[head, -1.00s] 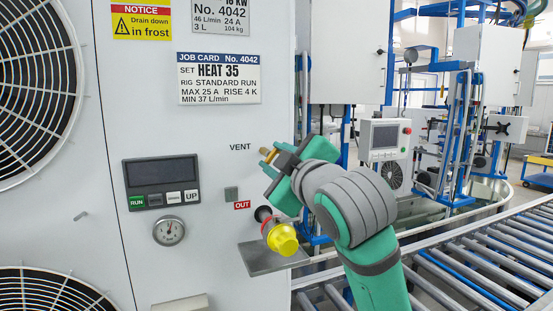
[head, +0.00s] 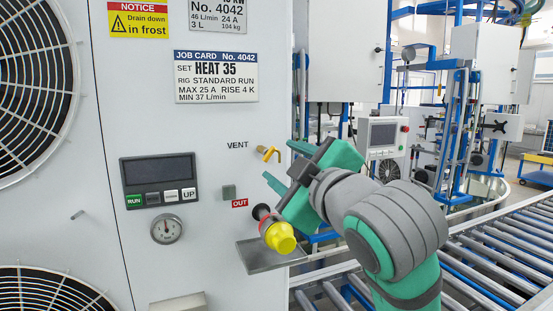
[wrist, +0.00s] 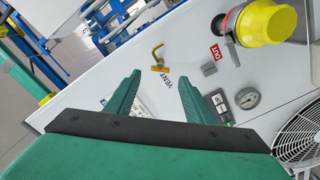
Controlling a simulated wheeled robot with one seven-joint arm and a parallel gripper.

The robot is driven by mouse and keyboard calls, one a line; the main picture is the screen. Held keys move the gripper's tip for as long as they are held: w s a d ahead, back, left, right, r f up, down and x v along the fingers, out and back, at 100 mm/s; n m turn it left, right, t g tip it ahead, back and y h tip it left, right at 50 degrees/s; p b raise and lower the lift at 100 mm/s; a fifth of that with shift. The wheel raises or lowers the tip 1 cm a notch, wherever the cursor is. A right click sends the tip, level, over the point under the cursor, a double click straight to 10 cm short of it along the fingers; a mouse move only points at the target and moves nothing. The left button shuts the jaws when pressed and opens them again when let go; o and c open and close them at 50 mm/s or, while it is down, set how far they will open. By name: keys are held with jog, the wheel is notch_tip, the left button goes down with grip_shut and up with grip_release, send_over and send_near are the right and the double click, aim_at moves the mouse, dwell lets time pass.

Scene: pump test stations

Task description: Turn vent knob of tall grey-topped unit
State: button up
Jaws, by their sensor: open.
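The unit (head: 215,262) is a large pale cabinet; its top is out of view. Its vent knob (head: 269,154) is a small brass-yellow piece just right of the word VENT. In the wrist view the vent knob (wrist: 160,69) is a short yellow bar below a brass hooked spout (wrist: 157,50). My gripper (head: 283,164) has green fingers spread open and empty, right of the knob. In the wrist view my gripper (wrist: 160,82) has its fingertips either side of the knob's line, with the knob ahead, apparently not touching.
A yellow cap (head: 280,238) on a red and black outlet fitting juts out below the gripper, over a grey shelf (head: 262,257). A control panel (head: 159,181) and gauge (head: 167,229) are on the left. A roller conveyor (head: 480,255) runs on the right.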

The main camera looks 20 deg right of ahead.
jog(key=shift+s, duration=2.3)
jog(key=shift+w, duration=0.15)
